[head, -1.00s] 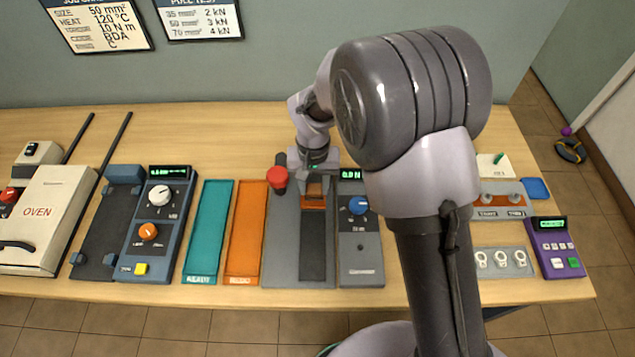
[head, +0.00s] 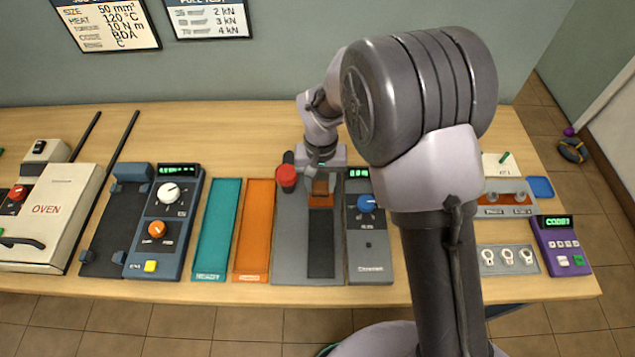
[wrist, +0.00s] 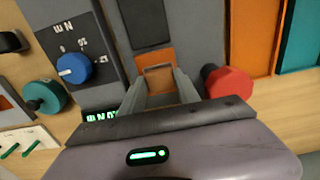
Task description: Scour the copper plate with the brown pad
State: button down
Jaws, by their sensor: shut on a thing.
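My gripper (head: 320,184) is shut on a small brown block, which looks like the brown pad (head: 320,187). In the wrist view the pad (wrist: 160,76) shows between the two fingertips. An orange-copper piece, which looks like the copper plate (head: 321,201), lies in the dark channel of a grey bench machine. The plate also shows in the wrist view (wrist: 155,57), just beyond the fingertips. The pad is right over or on the plate; I cannot tell whether they touch. Part of the plate is hidden under the pad and fingers.
A red knob (head: 286,177) stands close left of my gripper. A control box (head: 370,245) with a blue dial (head: 367,203) is close on the right. Orange (head: 254,230) and teal (head: 217,230) trays lie to the left. The wooden bench behind is mostly clear.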

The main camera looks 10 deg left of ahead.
jog(key=shift+s+d+r+p, duration=0.1)
jog(key=shift+s+r+p, duration=0.2)
jog(key=shift+r, duration=0.35)
jog(key=shift+s+r+p, duration=0.15)
jog(key=shift+r+p, duration=0.2)
jog(key=shift+r, duration=0.25)
jog(key=shift+w+r+p, duration=0.25)
jog(key=shift+r+p, duration=1.9)
jog(key=shift+r, duration=0.65)
jog(key=shift+s, duration=0.1)
